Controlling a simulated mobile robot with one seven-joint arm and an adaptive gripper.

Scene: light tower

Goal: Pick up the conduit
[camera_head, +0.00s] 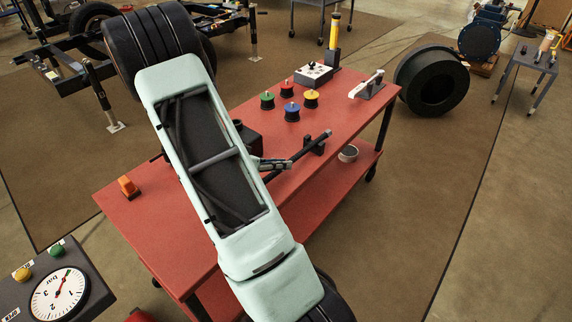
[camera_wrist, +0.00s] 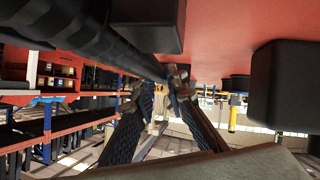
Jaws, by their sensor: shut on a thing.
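The conduit (camera_head: 310,147) is a long dark rod lying at a slant over the right edge of the red table, beside a small black block (camera_head: 315,145). In the wrist view the conduit (camera_wrist: 85,38) is a dark ribbed tube running from the upper left to my fingertips. My gripper (camera_head: 284,164) is shut on the conduit near its middle; its two fingers meet at the tube in the wrist view (camera_wrist: 174,78). My pale green arm hides part of the table and possibly the conduit's near end. Whether the conduit still touches the block is unclear.
The red table (camera_head: 350,113) holds green (camera_head: 267,100), red (camera_head: 287,89), blue (camera_head: 292,112) and yellow (camera_head: 311,99) knobs, a grey switch box (camera_head: 314,74) and an orange block (camera_head: 128,186).

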